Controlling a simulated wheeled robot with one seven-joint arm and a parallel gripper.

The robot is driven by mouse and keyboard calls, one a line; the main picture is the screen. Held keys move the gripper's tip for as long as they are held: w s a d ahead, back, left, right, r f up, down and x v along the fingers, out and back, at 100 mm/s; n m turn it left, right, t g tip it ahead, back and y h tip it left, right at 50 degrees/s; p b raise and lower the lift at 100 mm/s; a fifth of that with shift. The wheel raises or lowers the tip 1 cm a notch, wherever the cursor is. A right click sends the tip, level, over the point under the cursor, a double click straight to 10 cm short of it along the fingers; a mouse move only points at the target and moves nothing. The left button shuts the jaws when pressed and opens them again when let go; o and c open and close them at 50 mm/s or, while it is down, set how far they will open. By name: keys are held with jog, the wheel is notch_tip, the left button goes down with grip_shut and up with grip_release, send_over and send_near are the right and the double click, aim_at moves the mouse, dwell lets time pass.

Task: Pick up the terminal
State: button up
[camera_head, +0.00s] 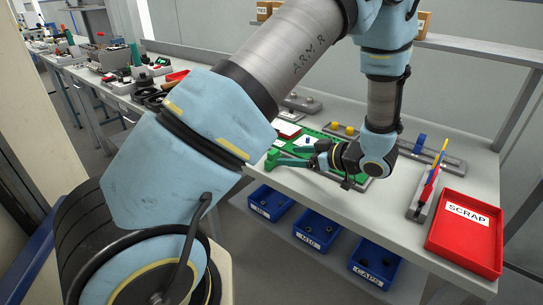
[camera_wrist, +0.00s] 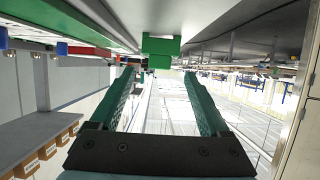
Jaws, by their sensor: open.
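The terminal appears to be a small bright green block (camera_head: 272,158) near the front edge of the workbench, at the left end of the green board. In the wrist view a green block (camera_wrist: 160,47) shows just beyond the fingertips, centred between them. My gripper (camera_head: 287,155) reaches left over the bench with its dark green fingers pointing at this block. In the wrist view my gripper (camera_wrist: 158,76) is open, with nothing between its fingers. The head view does not show clearly whether a finger touches the block.
The workbench (camera_head: 405,195) holds a green board (camera_head: 313,142) beside my gripper and a red SCRAP tray (camera_head: 466,232) at the right. A grey rack with coloured tools (camera_head: 424,195) stands left of the tray. Blue bins (camera_head: 317,231) sit on a shelf below.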

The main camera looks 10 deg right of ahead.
aim_at(276, 155)
jog(key=x, duration=0.2)
jog(key=shift+w+a+f, duration=0.1)
jog(key=shift+w+a, duration=0.05)
jog(key=shift+w, duration=0.05)
jog(key=p+x, duration=0.2)
jog(key=x, duration=0.2)
jog(key=shift+a+p, duration=0.15)
jog(key=shift+p, duration=0.25)
jog(key=shift+w+a+f, duration=0.25)
jog(key=shift+w, duration=0.1)
jog(key=c, duration=0.9)
jog(key=shift+r, duration=0.1)
jog(key=shift+c, duration=0.2)
